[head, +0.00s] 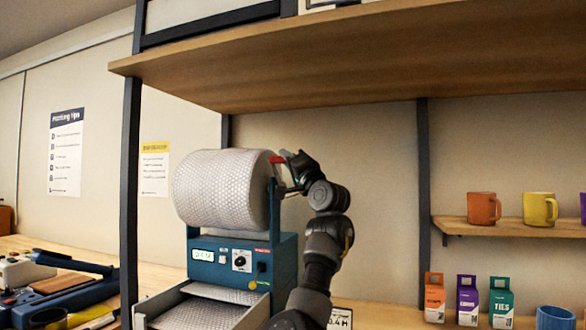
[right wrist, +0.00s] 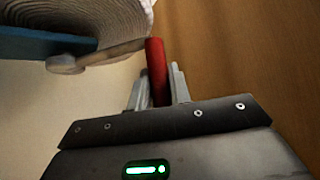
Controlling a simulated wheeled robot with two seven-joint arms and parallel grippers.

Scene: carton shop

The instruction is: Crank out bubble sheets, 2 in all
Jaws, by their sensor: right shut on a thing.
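A blue bubble-sheet machine (head: 283,262) stands on the bench with a large roll of bubble wrap (head: 215,190) on top. A sheet of bubble wrap (head: 222,294) lies in the metal tray at its front. The red crank handle (head: 278,160) is at the right end of the roll. My right gripper (head: 284,165) is at this handle. In the right wrist view, its two fingers stand on either side of the red handle (right wrist: 156,70) and are shut on it. The roll's end and crank arm show at upper left there. My left gripper is not in view.
A wooden shelf (head: 350,62) hangs above the machine and my right arm. Orange, purple and green boxes (head: 467,300) stand at right, below a small shelf with mugs (head: 540,209). Blue and grey equipment (head: 60,290) lies on the bench at left.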

